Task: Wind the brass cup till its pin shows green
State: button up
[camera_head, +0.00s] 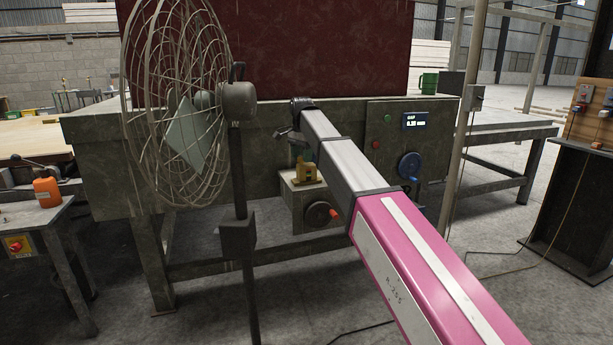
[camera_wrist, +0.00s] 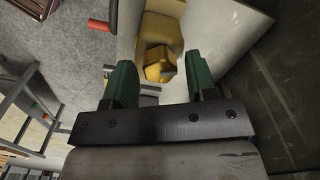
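The brass cup (camera_head: 306,174) is a small yellow fitting on top of a pale box below the green machine bed. In the wrist view a blocky yellow brass part (camera_wrist: 158,62) shows between and beyond my two green fingers; I cannot tell whether it is the cup's cap or another part of it. My gripper (camera_wrist: 160,80) is open, with a clear gap between the fingers, and no contact with the brass shows. In the head view my gripper (camera_head: 304,156) is small and partly behind my arm, just above the brass. I cannot make out the pin or its colour.
The pale box (camera_head: 293,209) carries a dark handwheel (camera_head: 317,215) with an orange knob, close below the brass. A wire fan (camera_head: 180,110) on a post stands at left. A panel with a blue wheel (camera_head: 409,166) and a gap display (camera_head: 415,121) is at right.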

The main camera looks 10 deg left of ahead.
jog(key=shift+r, duration=3)
jog(key=shift+s, duration=0.1)
